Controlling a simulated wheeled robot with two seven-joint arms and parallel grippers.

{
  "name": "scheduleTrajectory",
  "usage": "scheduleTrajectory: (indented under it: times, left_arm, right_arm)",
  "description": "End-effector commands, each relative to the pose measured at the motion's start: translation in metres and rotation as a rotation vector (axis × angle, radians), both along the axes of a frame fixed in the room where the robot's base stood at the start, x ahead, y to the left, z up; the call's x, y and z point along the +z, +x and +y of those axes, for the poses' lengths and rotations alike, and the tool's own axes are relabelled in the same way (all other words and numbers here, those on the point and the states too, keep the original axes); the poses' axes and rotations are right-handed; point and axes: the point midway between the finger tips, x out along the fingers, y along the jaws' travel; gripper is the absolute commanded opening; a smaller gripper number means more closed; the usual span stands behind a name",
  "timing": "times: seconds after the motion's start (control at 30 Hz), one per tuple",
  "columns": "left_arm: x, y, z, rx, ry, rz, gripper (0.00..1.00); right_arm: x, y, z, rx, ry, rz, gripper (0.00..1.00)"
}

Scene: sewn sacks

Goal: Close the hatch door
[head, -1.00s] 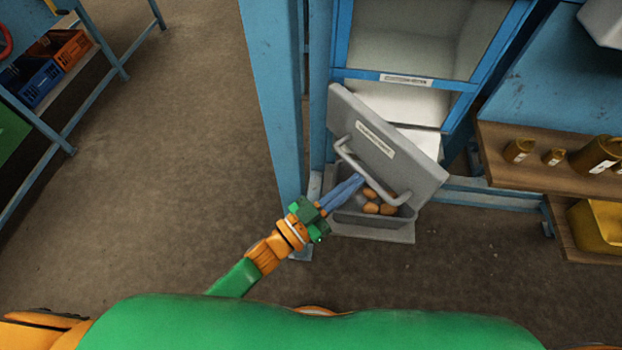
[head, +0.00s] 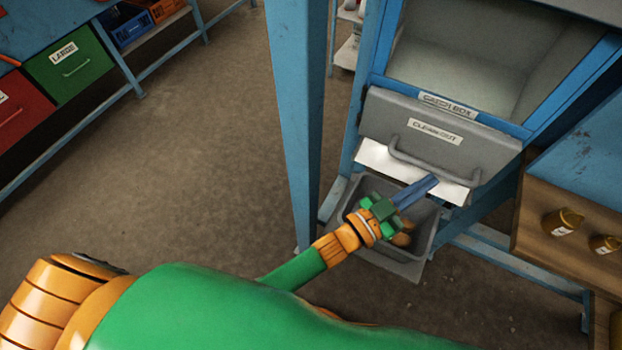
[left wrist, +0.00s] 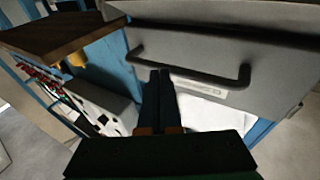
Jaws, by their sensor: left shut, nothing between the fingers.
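The grey hatch door (head: 470,145), labelled "CLEAN OUT", is on the front of the blue-framed catch box. It carries a bar handle (head: 425,172). It hangs near upright, with a bright white opening visible below its lower edge. My left gripper (head: 434,182) is shut and empty, its fingers at the handle; I cannot tell whether they touch. In the left wrist view the door (left wrist: 275,65) and handle (left wrist: 190,68) lie just beyond the closed fingers (left wrist: 160,78). My right gripper is not in view.
A grey bin (head: 415,268) with brown round items stands below the hatch, under my left gripper. A blue post (head: 300,110) rises left of it. Floor at left is clear.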

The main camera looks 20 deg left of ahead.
Motion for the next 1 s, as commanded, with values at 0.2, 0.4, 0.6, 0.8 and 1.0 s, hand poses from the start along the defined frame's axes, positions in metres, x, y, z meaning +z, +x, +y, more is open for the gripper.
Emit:
scheduleTrajectory:
  times: [0.2,0.4,0.6,0.8,1.0]
  left_arm:
    - [0.0005,0.0046,-0.0027,-0.002,-0.001,-0.002,0.0]
    - [0.002,0.0056,-0.0033,-0.003,-0.003,-0.004,0.0]
    - [0.0034,0.0057,-0.0034,-0.003,-0.005,-0.006,0.0]
    - [0.0046,0.0058,-0.0035,-0.003,-0.007,-0.009,0.0]
    - [0.004,0.006,-0.0024,-0.003,-0.008,-0.01,0.0]
  right_arm:
    - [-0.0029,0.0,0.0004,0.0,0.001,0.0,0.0]
    - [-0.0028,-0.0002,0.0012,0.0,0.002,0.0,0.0]
    - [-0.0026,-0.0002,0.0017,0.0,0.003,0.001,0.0]
    - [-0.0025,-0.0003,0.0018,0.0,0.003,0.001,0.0]
    - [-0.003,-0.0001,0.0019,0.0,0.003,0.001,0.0]
